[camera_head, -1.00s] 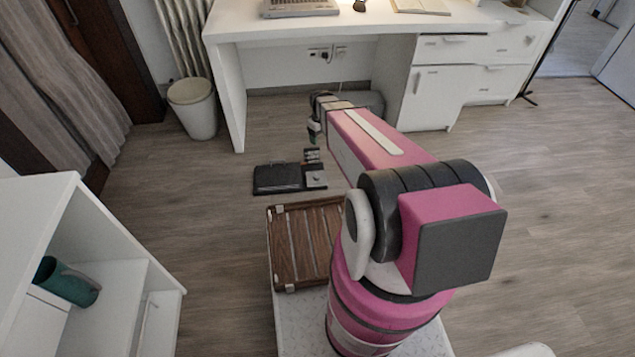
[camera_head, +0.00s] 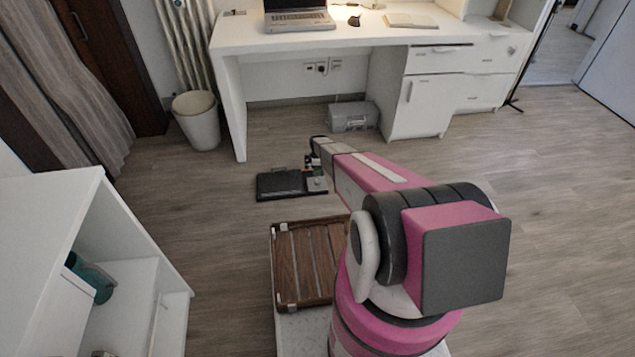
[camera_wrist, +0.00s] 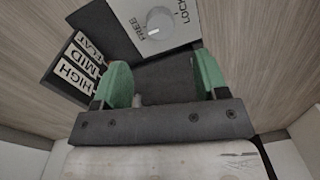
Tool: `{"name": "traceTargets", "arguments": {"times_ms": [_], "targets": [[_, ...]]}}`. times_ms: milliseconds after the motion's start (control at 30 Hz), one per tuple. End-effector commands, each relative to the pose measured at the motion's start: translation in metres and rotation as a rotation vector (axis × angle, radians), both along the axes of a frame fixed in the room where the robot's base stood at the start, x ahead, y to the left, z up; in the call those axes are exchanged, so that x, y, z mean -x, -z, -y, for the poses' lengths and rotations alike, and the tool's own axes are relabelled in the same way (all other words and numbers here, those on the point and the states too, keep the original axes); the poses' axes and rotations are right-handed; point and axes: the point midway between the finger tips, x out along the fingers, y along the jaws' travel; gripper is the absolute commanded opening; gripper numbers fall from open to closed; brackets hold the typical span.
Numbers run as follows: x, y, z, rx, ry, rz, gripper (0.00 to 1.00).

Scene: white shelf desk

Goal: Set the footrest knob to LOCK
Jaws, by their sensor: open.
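The black footrest (camera_head: 281,185) lies on the floor ahead of my base, with a light grey knob panel (camera_head: 317,184) at its right end. In the wrist view the round grey knob (camera_wrist: 159,21) sits on that panel (camera_wrist: 124,12) between the printed words FREE and LOCK. A pale mark on the knob's lower-left side lies nearer FREE. My gripper (camera_wrist: 162,77) is open, its two green fingertips apart and empty, on the near side of the knob and not around it. In the head view my gripper (camera_head: 312,160) is at the footrest's right end, partly hidden by my arm.
A label plate (camera_wrist: 76,66) reading HIGH, MID and FLAT is left of the knob panel. A wooden slatted rack (camera_head: 303,262) is nearer my base. The white desk (camera_head: 228,100) stands behind, with a grey box (camera_head: 352,117) under it. Floor around the footrest is clear.

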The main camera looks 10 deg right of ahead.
Motion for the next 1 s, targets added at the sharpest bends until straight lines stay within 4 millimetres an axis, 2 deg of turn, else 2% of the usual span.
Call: {"name": "traceTargets", "arguments": {"times_ms": [300, 433, 600, 833, 867, 900, 1000], "targets": [[0.002, 0.057, -0.001, 0.001, 0.001, -0.002, 0.67], [0.002, 0.076, -0.001, 0.000, 0.001, -0.001, 0.67], [0.004, 0.087, -0.001, 0.000, 0.001, -0.001, 0.67], [0.005, 0.087, -0.001, 0.000, 0.002, 0.000, 0.67], [0.005, 0.087, -0.001, 0.000, 0.002, 0.000, 0.60], [0.005, 0.087, -0.001, 0.000, 0.002, 0.000, 0.47], [0.005, 0.087, -0.001, 0.000, 0.002, 0.000, 0.17]]}}
